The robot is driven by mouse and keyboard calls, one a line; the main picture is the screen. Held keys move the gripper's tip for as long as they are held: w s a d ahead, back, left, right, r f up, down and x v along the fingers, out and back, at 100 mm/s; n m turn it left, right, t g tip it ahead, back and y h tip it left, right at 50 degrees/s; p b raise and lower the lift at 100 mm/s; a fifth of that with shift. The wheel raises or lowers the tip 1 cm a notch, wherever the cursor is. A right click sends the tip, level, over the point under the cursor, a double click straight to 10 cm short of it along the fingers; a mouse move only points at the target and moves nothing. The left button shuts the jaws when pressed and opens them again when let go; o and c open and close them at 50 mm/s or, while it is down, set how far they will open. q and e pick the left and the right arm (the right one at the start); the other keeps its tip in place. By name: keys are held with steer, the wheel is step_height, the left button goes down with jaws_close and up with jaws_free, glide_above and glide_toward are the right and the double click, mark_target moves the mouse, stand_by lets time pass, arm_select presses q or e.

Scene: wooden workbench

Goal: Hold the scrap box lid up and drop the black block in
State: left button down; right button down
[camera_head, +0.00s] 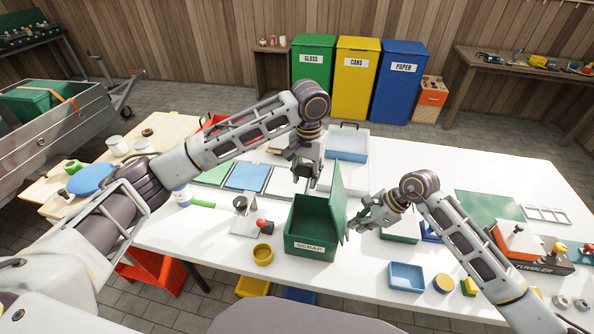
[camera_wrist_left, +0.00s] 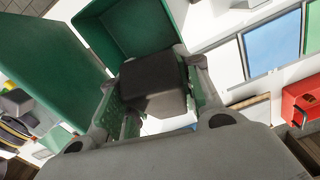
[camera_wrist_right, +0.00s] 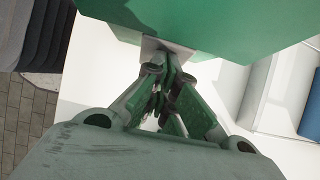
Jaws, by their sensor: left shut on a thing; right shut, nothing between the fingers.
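The green scrap box (camera_head: 312,232), labelled SCRAP, stands on the white table with its green lid (camera_head: 337,195) raised nearly upright on its right side. The lid also shows in the left wrist view (camera_wrist_left: 50,65). My left gripper (camera_head: 305,172) is above the back of the box, shut on the black block (camera_wrist_left: 153,84); the box's open inside (camera_wrist_left: 130,30) shows beyond the block. My right gripper (camera_head: 360,220) is shut and empty at the lid's right side. In the right wrist view its fingertips (camera_wrist_right: 165,55) are at a grey tab under a green panel.
A yellow round container (camera_head: 262,254) and a red-knobbed device (camera_head: 258,225) stand left of the box. A blue tray (camera_head: 407,277) lies to the right front. Green and blue panels (camera_head: 245,177) lie behind left, and a white-and-blue bin (camera_head: 347,143) stands behind.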

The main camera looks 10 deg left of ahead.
arm_select(q)
steer(key=shift+s+d+f+n, duration=0.1)
steer(key=shift+s+f+n, duration=0.35)
steer(key=shift+s, duration=0.25)
steer(key=shift+s+d+f+n, duration=0.1)
steer(key=shift+s+f+n, duration=0.3)
steer(key=shift+s, duration=0.35)
steer(key=shift+s+f+n, duration=0.35)
steer(key=shift+s+f, duration=0.15)
steer(key=shift+s, duration=0.2)
steer(key=shift+f, duration=0.15)
steer(key=shift+f, duration=2.75)
steer(key=c, duration=0.9)
jaws_free()
